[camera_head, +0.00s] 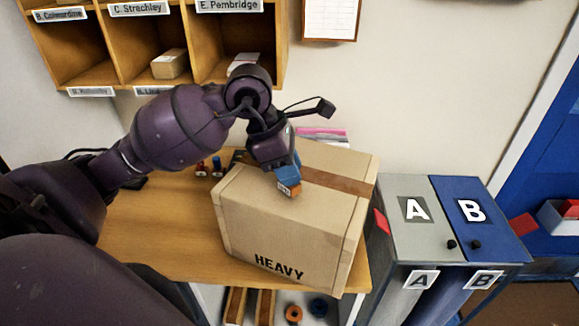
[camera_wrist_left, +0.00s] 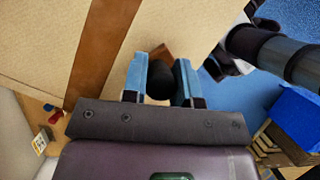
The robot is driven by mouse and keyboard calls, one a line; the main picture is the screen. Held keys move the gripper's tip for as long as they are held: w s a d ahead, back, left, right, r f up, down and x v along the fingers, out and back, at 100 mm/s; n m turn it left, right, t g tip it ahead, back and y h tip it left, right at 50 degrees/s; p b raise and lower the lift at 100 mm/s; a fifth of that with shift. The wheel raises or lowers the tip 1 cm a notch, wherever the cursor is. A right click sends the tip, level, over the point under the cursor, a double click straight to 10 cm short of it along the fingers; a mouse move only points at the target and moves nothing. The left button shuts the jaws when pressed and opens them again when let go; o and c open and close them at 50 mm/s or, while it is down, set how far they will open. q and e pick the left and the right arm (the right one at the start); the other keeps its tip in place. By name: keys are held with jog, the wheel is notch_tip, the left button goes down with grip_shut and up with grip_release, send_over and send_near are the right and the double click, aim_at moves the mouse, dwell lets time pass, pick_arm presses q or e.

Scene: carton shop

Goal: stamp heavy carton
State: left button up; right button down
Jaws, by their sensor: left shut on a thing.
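The heavy carton (camera_head: 284,225) is a large closed brown box on the wooden desk, with "HEAVY" printed on its front and brown tape along its top. It also shows in the left wrist view (camera_wrist_left: 45,45). My left gripper (camera_head: 284,171) is over the carton's top near its front edge. Its blue fingers are shut on a stamp (camera_head: 291,189) with an orange-brown block and a small label. In the left wrist view the stamp's dark round handle (camera_wrist_left: 160,82) sits between the fingers. I cannot tell whether the stamp touches the carton. My right gripper is not in view.
Red and blue stamps (camera_head: 209,168) stand on the desk (camera_head: 165,215) left of the carton. Grey bin A (camera_head: 405,230) and blue bin B (camera_head: 480,225) stand to the right. Wooden pigeonholes (camera_head: 95,60) hang behind. Tape rolls (camera_head: 294,313) lie below the desk.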

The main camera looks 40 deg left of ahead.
pick_arm(q)
jog(key=shift+f+b, duration=0.5)
jog(key=shift+b, duration=0.1)
dwell(0.7)
jog(key=shift+f+b, duration=0.2)
jog(key=shift+b, duration=0.2)
dwell(2.1)
jog(key=shift+s, duration=0.1)
jog(key=shift+r+p, duration=1.5)
jog(key=shift+r, duration=2.2)
